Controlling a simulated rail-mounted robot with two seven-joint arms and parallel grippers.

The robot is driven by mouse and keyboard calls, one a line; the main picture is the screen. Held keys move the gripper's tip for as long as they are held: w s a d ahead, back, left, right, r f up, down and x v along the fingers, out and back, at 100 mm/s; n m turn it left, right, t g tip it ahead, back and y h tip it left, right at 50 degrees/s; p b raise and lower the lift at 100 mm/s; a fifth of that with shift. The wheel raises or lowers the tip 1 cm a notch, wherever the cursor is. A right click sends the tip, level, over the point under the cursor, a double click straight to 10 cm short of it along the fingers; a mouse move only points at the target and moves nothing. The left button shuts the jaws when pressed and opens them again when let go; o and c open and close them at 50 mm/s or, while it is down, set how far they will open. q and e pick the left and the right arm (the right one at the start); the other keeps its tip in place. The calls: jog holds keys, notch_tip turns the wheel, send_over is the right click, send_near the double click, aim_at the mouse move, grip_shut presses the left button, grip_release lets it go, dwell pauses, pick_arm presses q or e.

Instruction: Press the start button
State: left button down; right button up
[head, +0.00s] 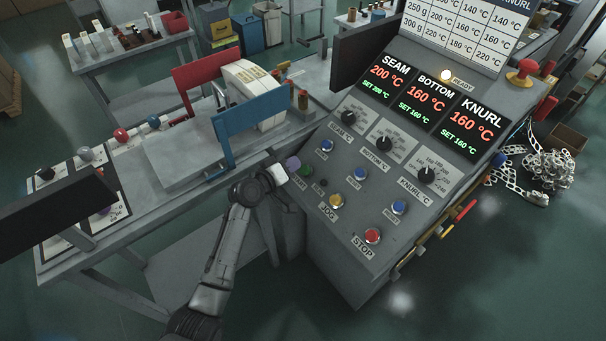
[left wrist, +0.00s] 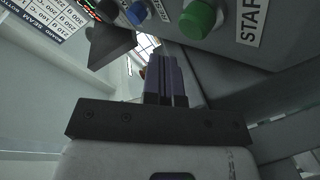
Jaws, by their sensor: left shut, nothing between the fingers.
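The green start button (head: 306,170) is on the sloped front panel of the grey control console, at its lower left, partly beside my gripper in the head view. In the left wrist view the green button (left wrist: 199,19) is at the top, with the START label (left wrist: 251,20) to its right. My left gripper (head: 293,163) is shut and empty, just left of the button. In the left wrist view its closed fingers (left wrist: 166,75) point up, below and left of the button, with a gap between them in the picture. My right gripper is not in view.
The console also carries a yellow JOG button (head: 336,200), a red STOP button (head: 372,236), blue buttons (head: 360,174) and black knobs (head: 426,175). Red displays (head: 426,97) show temperatures. A grey workbench (head: 130,222) with a blue plate (head: 252,116) stands left of my arm.

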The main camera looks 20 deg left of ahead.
aim_at(305, 170)
pick_arm(q)
jog(key=shift+w+d+f+b, duration=0.2)
jog(key=shift+w+f+b, duration=0.15)
jog(key=shift+f, duration=0.15)
dwell(0.5)
dwell(0.8)
dwell(0.5)
jog(key=shift+f, duration=0.15)
jog(key=shift+w+d+f+b, duration=0.15)
jog(key=shift+f+b, duration=0.1)
jog(key=shift+b, duration=0.1)
jog(key=shift+w+f, duration=0.1)
dwell(0.4)
